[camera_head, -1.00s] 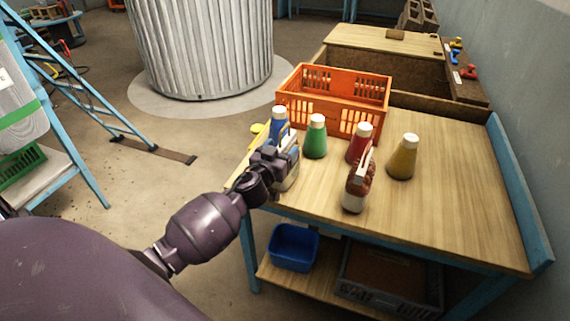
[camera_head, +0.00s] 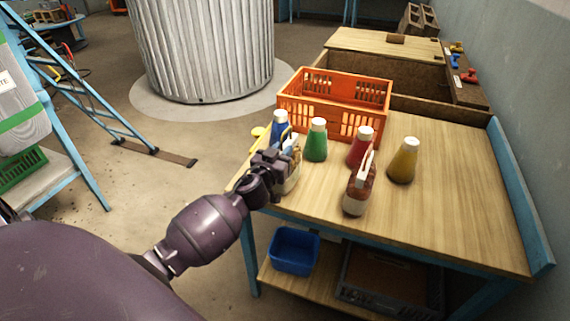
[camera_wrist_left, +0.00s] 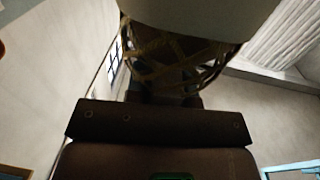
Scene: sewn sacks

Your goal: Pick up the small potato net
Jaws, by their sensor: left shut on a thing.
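The small potato net (camera_head: 293,180), pale and tan with a thin loop handle on top, is at the left edge of the wooden table, partly hidden behind my left gripper (camera_head: 278,160). The gripper is shut on it. In the left wrist view, the tan mesh of the net (camera_wrist_left: 178,62) hangs close in front of my gripper, with a pale band above it. I cannot tell whether the net still touches the table. My right gripper is not in view.
A reddish-brown bag with a handle (camera_head: 359,190) stands to the right. Blue (camera_head: 280,131), green (camera_head: 316,145), red (camera_head: 360,150) and yellow (camera_head: 404,165) bottles stand behind. An orange crate (camera_head: 335,105) is beyond them. The table's (camera_head: 450,220) right part is clear.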

